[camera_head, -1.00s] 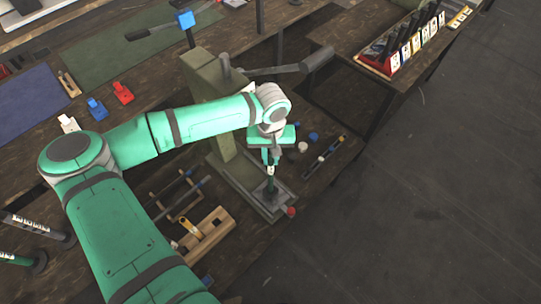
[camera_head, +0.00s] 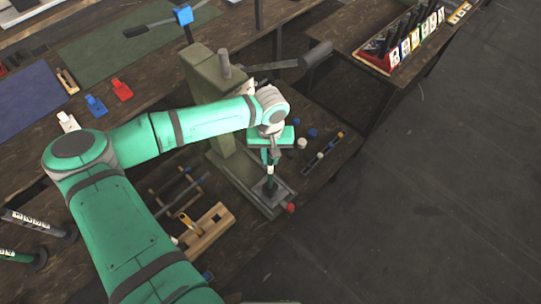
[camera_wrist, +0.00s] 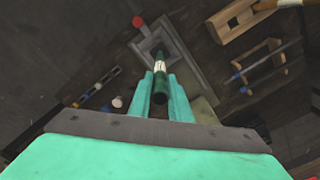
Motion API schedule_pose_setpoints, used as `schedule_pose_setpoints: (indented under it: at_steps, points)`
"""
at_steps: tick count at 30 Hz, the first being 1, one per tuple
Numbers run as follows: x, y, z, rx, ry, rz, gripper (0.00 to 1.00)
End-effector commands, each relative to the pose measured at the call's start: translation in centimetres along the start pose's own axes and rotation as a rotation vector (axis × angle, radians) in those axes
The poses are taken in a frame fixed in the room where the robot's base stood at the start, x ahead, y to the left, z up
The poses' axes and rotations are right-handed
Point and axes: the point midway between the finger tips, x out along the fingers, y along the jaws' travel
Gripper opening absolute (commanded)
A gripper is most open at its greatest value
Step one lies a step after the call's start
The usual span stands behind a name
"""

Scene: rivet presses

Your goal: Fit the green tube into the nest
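My gripper (camera_head: 271,152) is above the base of the olive press. In the wrist view, my gripper's two teal fingers (camera_wrist: 161,95) close on the green tube (camera_wrist: 160,85), one on each side. The tube is dark green with a white label band (camera_wrist: 160,66), and its near end faces the wrist camera. In the head view the tube (camera_head: 270,170) hangs roughly upright below the fingers. Its lower end meets the dark nest (camera_head: 270,189) on the grey press base; the nest also shows in the wrist view (camera_wrist: 163,38). How deep the tube sits in it is hidden.
The press column (camera_head: 222,110) and its lever (camera_head: 317,54) stand close behind the gripper. A red knob (camera_head: 291,208) is at the base's front corner. A wooden block (camera_head: 208,232), a rack with rods (camera_head: 178,187) and a level-like bar (camera_head: 330,148) lie nearby.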

Motion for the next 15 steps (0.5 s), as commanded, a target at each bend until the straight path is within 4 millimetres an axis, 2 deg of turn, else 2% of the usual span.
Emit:
schedule_pose_setpoints:
  at_steps: [1,2,3,11,15]
  points:
    - [-0.04,-0.03,-0.02,-0.001,0.001,0.000,0.29]
    - [-0.04,-0.04,-0.03,-0.001,0.001,0.000,0.36]
    - [-0.04,-0.06,-0.03,-0.001,0.001,0.000,0.39]
    - [-0.08,-0.11,-0.03,-0.002,0.001,0.000,0.39]
    - [-0.95,-0.23,-0.14,-0.003,0.003,-0.002,0.39]
